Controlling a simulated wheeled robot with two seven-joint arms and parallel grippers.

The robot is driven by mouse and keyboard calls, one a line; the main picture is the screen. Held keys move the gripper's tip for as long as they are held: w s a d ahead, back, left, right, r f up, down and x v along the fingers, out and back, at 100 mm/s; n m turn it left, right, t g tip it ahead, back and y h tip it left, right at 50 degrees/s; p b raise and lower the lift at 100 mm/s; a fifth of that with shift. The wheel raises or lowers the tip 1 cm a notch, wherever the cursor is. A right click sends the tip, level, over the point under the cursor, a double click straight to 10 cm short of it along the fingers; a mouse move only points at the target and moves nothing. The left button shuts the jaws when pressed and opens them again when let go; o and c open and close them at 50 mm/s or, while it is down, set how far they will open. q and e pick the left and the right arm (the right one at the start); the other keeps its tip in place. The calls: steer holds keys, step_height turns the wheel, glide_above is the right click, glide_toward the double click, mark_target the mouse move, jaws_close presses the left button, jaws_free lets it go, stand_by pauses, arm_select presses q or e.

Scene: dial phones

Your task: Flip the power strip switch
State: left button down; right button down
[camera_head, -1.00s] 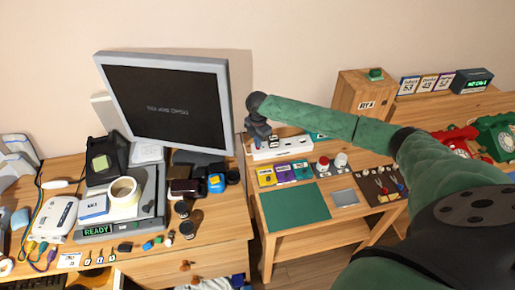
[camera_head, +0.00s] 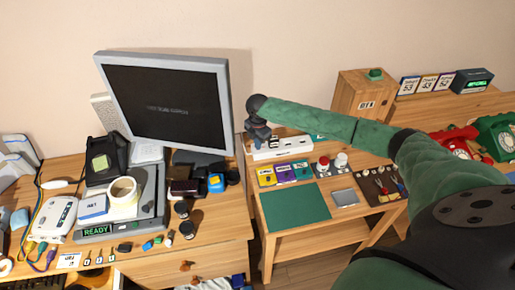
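The white power strip (camera_head: 285,149) lies at the back of the small wooden table, with dark plugs or sockets along its top. My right arm reaches in from the right, and my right gripper (camera_head: 257,141) points down at the strip's left end. The dark gripper hides that end, so the switch does not show clearly. The fingers are too small and dark to tell open from shut, or whether they touch the strip. My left gripper is not in view.
A monitor (camera_head: 165,100) stands close left of my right gripper. Cartridges (camera_head: 284,173), a red button (camera_head: 323,162) and a green mat (camera_head: 296,208) lie in front of the strip. A wooden box (camera_head: 362,94) and red and green phones (camera_head: 497,135) are at the right.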

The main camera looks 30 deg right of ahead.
steer(key=shift+r+p, duration=0.65)
steer(key=shift+p, duration=0.1)
steer(key=shift+r+p, duration=2.25)
steer(key=shift+r, duration=0.5)
